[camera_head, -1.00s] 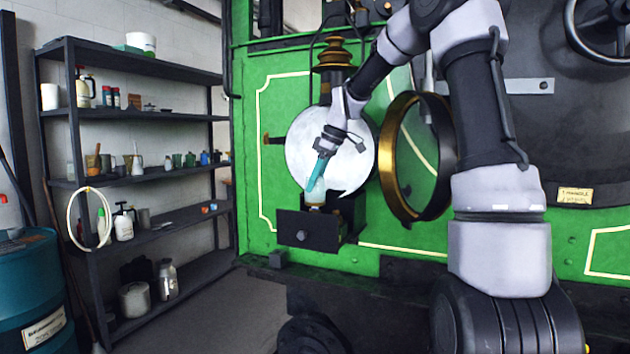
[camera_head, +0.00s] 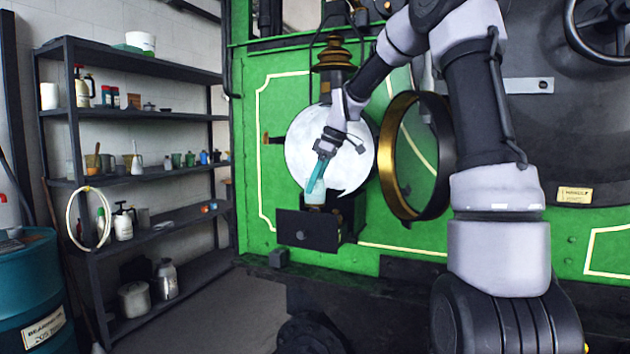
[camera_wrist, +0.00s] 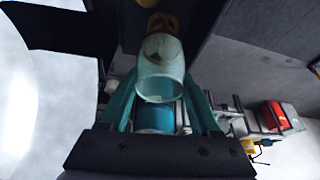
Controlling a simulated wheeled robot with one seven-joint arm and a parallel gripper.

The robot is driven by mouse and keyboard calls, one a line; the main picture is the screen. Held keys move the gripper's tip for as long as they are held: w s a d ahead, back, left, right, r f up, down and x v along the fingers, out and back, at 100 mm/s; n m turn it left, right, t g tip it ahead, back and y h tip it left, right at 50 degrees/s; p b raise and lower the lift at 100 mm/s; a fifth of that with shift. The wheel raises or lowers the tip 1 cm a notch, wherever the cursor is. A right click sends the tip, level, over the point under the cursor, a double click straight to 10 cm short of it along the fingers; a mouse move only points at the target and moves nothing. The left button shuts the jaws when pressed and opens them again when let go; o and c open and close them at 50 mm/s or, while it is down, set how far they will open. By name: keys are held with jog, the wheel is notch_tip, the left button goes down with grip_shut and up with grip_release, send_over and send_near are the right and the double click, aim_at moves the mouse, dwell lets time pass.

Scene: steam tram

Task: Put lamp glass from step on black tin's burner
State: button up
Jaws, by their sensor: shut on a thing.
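The lamp glass (camera_head: 314,195) is a pale, see-through tube. My gripper (camera_head: 316,186) is shut on it and holds it upright over the black tin (camera_head: 308,230), in front of the white reflector disc (camera_head: 300,150). In the wrist view my teal fingers (camera_wrist: 160,85) flank the glass (camera_wrist: 160,72). The far end of the glass is at the brass-yellow burner (camera_wrist: 161,22). The glass looks lined up with the burner and at or very near it; I cannot tell whether it is fully seated. In the head view the burner is mostly hidden.
The round brass-rimmed lamp door (camera_head: 402,155) stands open just right of my gripper. A brass lamp top (camera_head: 334,55) is above. The green engine wall (camera_head: 270,200) is behind. A shelf rack (camera_head: 150,180) with jars and bottles stands left, beside a blue drum (camera_head: 35,290).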

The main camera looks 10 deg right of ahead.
aim_at(315, 198)
jog(key=shift+f, duration=2.35)
dwell(0.6)
jog(key=o, duration=1.5)
jog(key=shift+c, duration=0.2)
jog(key=v, duration=1.1)
jog(key=shift+s+a+r+m, duration=0.1)
jog(key=shift+s+r+m, duration=0.05)
jog(key=shift+s+m, duration=0.2)
jog(key=s+d+m+t+h, duration=0.2)
jog(key=s+m+t, duration=0.3)
jog(key=s+m, duration=1.1)
jog(key=s, duration=1.1)
jog(key=shift+f, duration=0.4)
